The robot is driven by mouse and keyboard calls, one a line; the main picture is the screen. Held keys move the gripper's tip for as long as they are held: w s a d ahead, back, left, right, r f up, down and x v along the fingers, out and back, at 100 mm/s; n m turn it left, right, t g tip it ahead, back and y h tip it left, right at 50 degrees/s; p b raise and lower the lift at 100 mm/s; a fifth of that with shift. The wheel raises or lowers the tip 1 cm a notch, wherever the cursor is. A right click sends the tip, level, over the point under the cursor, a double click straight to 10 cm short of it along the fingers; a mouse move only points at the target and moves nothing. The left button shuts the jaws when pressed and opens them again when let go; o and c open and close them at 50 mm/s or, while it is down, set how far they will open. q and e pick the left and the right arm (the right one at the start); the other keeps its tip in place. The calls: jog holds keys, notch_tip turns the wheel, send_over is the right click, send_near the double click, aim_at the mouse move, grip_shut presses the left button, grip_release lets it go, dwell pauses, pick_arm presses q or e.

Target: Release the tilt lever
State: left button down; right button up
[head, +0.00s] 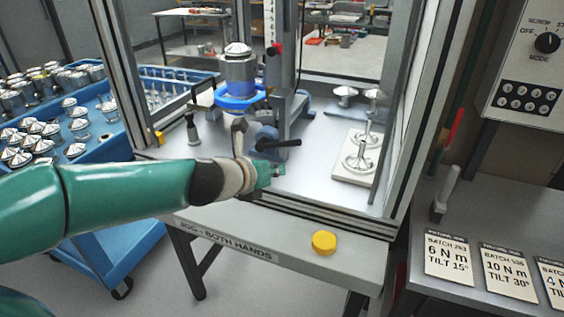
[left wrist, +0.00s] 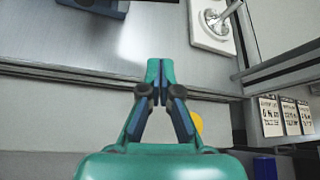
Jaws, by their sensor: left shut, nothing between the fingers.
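A black lever (head: 280,143) sticks out to the right from the blue pivot at the foot of the fixture (head: 285,110) inside the framed cell. I take it for the tilt lever. A pale upright handle (head: 239,132) stands just left of it. A metal housing (head: 238,70) sits upright in the blue ring (head: 240,97) above. My left gripper (head: 277,172) is below and in front of the black lever, apart from it. In the left wrist view its fingers (left wrist: 160,68) are shut and empty over the cell's front edge. My right gripper is not in view.
A white plate (head: 356,165) with metal parts lies on the cell floor at right. The frame post (head: 408,120) bounds that side. A yellow button (head: 324,242) sits on the front ledge. Batch cards (head: 447,252) lie on the right bench. A blue cart (head: 100,150) holds housings at left.

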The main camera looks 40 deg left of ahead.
aim_at(295, 181)
pick_arm(q)
jog(key=b+x, duration=0.1)
jog(key=x, duration=0.2)
jog(key=b+x, duration=0.1)
jog(key=x, duration=0.2)
jog(key=b+x, duration=0.1)
jog(key=x, duration=0.3)
jog(key=shift+s+f, duration=0.15)
jog(key=shift+f, duration=0.1)
jog(key=r+p, duration=0.1)
jog(key=r, duration=0.1)
jog(key=a+r+p, duration=0.1)
jog(key=r+p, duration=0.1)
jog(key=shift+s+a, duration=0.1)
jog(key=shift+r+p, duration=0.15)
jog(key=shift+p, duration=0.3)
jog(key=shift+a, duration=0.15)
jog(key=shift+w+r, duration=0.25)
